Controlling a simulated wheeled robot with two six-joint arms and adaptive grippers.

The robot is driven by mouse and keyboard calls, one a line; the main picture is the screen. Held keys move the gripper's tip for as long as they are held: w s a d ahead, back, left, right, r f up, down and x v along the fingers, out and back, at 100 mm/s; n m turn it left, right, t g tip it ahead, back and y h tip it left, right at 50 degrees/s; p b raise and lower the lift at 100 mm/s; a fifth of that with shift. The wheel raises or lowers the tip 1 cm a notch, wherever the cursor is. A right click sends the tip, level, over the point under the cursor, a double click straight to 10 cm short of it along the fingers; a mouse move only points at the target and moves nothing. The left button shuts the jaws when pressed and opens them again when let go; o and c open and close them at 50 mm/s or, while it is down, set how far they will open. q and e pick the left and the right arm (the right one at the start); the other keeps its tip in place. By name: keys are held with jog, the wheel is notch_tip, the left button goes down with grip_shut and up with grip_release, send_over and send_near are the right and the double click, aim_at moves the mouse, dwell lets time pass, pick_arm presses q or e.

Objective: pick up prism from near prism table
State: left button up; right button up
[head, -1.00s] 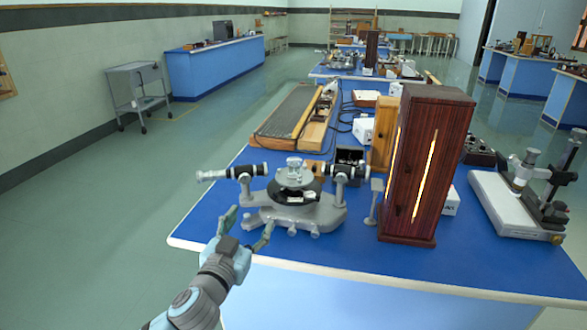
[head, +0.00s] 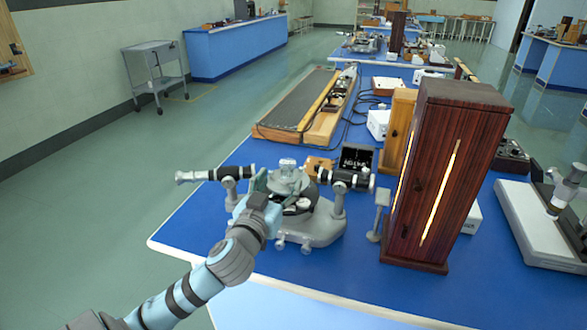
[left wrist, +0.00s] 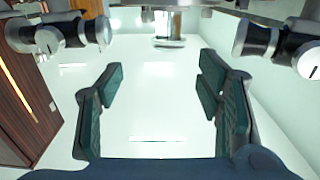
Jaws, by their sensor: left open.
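The spectrometer (head: 318,228) stands on the blue bench with its two dark tubes to either side. Its round grey prism table (head: 288,183) is in the middle, and a small pale block, which looks like the prism (head: 288,164), is on top. My left gripper (head: 268,193) is at the near left side of the prism table and hides part of it. In the left wrist view its dark green finger pads (left wrist: 160,80) are wide apart with nothing between them. A pale upright piece (left wrist: 168,24) shows beyond them at the top; I cannot tell if it is the prism. My right gripper is not in view.
A tall wooden lamp housing (head: 455,170) with a glowing slit stands right of the spectrometer. A small dark open box (head: 357,158) and a long grating-like board (head: 297,103) lie behind it. The bench's front left corner is bare.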

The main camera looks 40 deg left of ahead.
aim_at(285, 167)
pick_arm(q)
jog(key=x, duration=0.5)
jog(key=a+b+x, duration=0.1)
jog(key=x, duration=0.3)
jog(key=shift+w+a+f, duration=0.15)
jog(key=shift+a+f, duration=0.05)
jog(key=c, duration=1.2)
